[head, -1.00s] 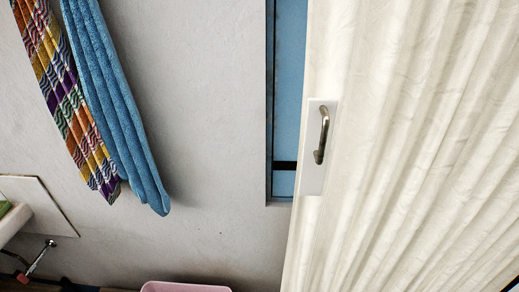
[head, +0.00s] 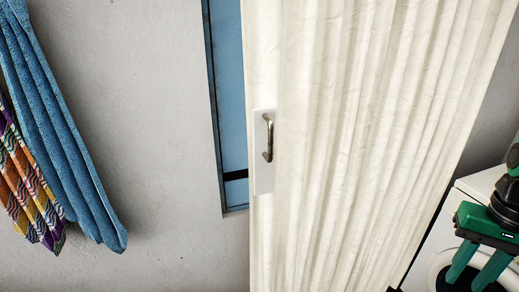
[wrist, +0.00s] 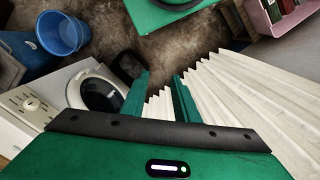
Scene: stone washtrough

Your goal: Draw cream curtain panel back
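The cream curtain panel (head: 350,150) hangs in vertical folds across the middle and right of the head view. A metal handle (head: 268,138) on a white plate is fixed near its left edge. In the wrist view the curtain (wrist: 240,98) shows on the right and between the fingers. My green gripper (head: 477,268) is at the lower right of the head view, well right of the handle and apart from it. In the wrist view my gripper (wrist: 160,90) has its two fingers spread, with nothing held between them.
A white washing machine (wrist: 85,95) stands beside my gripper, with a blue bucket (wrist: 62,33) behind it. A pink crate (wrist: 285,12) with items is at the upper right of the wrist view. A blue towel (head: 55,120) and a patterned towel (head: 28,185) hang on the wall. A blue window (head: 230,100) lies left of the curtain.

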